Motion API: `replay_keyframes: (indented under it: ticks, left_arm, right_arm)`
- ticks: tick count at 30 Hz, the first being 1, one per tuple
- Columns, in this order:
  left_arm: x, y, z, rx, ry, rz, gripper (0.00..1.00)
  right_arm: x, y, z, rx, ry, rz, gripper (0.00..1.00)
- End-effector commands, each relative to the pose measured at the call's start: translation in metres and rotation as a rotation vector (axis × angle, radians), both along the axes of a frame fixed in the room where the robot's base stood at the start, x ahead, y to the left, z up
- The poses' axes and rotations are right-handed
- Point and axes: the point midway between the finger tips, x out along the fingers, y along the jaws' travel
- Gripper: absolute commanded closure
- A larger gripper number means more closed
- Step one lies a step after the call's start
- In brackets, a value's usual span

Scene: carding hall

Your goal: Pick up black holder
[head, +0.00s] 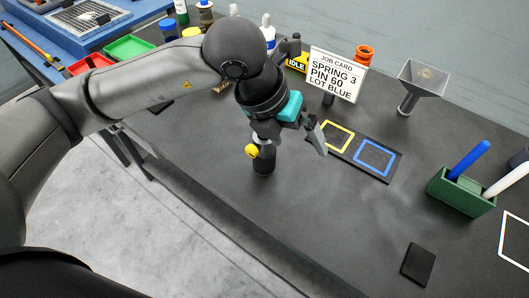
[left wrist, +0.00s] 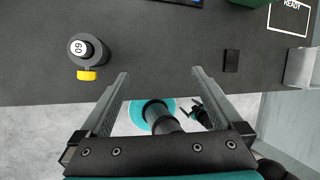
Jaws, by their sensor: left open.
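The black holder (head: 264,160) is a short upright black cylinder with a yellow knob on its side. It stands on the dark table near the front edge. In the left wrist view the holder (left wrist: 89,53) shows from above, with a white top marked 60, left of my fingers. My left gripper (head: 291,136) is open and empty, and partly covers the holder in the head view. In the left wrist view the left gripper's jaws (left wrist: 161,75) are wide apart with bare table between them. My right gripper (left wrist: 196,108) seems to show small and dark beyond the fingers; its jaws are unclear.
A black mat (head: 391,168) with yellow and blue squares lies right of my gripper. A job card (head: 337,75) and a metal funnel (head: 420,82) stand behind. A green block (head: 459,195) holds pens. A small black block (head: 418,264) lies front right. The table's front middle is clear.

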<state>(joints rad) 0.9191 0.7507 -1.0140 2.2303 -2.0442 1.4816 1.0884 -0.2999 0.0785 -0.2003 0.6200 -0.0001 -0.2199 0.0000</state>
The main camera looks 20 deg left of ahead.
Motion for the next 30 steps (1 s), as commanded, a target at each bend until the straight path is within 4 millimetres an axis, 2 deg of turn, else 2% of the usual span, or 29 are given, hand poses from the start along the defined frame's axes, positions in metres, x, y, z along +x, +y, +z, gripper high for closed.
replay_keyframes:
  ticks: [1, 3, 6, 8, 11, 21, 30]
  left_arm:
    - [0.012, 0.023, 0.001, 0.089, -0.033, 0.053, 0.00]
    - [0.023, 0.046, 0.004, 0.180, -0.066, 0.116, 0.00]
    - [0.032, 0.069, 0.008, 0.262, -0.096, 0.179, 0.00]
    - [0.035, 0.076, 0.008, 0.286, -0.104, 0.198, 0.00]
    - [0.040, 0.079, -0.001, 0.298, -0.104, 0.209, 0.00]
    - [0.064, 0.077, -0.065, 0.296, -0.103, 0.204, 0.00]
    - [0.073, 0.077, -0.088, 0.295, -0.105, 0.202, 0.00]
  right_arm:
    - [0.000, -0.001, 0.000, -0.001, 0.000, 0.001, 0.00]
    - [0.001, -0.002, 0.000, -0.002, 0.000, 0.001, 0.00]
    - [0.001, -0.002, 0.000, -0.002, -0.001, 0.001, 0.00]
    - [0.001, -0.002, 0.000, -0.002, -0.001, 0.001, 0.00]
    - [0.001, -0.002, 0.000, -0.002, -0.001, 0.001, 0.00]
    - [0.001, -0.002, -0.001, -0.002, -0.001, 0.000, 0.00]
    - [0.001, -0.002, -0.001, -0.002, 0.000, 0.000, 0.00]
